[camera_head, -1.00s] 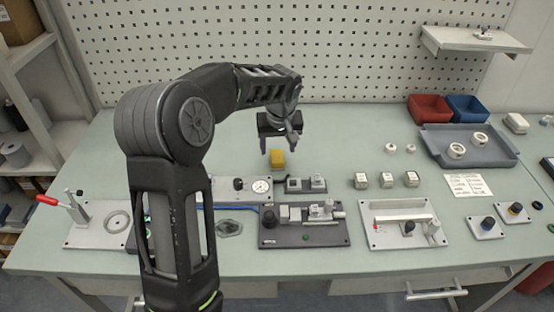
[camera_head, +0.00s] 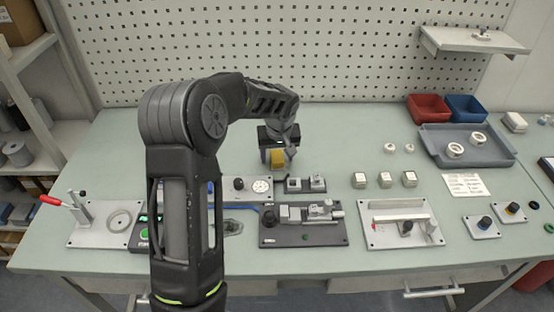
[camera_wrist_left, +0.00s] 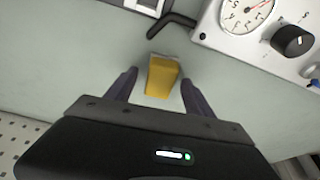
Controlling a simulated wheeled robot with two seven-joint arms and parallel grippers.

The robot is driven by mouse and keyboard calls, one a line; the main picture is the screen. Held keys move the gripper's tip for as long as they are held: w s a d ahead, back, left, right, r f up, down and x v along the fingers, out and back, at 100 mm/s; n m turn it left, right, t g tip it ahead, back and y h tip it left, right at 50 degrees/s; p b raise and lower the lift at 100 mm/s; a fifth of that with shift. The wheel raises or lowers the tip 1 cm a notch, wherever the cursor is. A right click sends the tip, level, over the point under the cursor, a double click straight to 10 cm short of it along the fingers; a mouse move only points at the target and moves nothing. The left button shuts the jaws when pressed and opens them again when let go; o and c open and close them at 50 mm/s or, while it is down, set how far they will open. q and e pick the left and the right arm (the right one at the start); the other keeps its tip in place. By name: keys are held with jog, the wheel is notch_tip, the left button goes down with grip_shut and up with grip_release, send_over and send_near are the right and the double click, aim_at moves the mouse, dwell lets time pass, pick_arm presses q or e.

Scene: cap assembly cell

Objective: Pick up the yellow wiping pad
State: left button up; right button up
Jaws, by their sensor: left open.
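The yellow wiping pad (camera_head: 277,157) is at the back middle of the bench in the head view. In the left wrist view the pad (camera_wrist_left: 162,77) is a yellow block with a pale strip along its far edge. My left gripper (camera_head: 277,160) is over the pad. In the left wrist view the two dark fingers of the left gripper (camera_wrist_left: 160,85) are open, one on each side of the pad, with a gap on both sides. My right gripper is not in view.
A plate with a round dial and black knob (camera_wrist_left: 293,40) lies close to the pad, and a bent black rod (camera_wrist_left: 172,24) is closer still. A dark fixture (camera_head: 303,236) sits in front. Three small blocks (camera_head: 385,180) stand to the right. Bench left of the pad is clear.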

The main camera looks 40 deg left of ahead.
pick_arm(q)
jog(key=shift+c, duration=0.3)
grip_shut()
dwell(0.3)
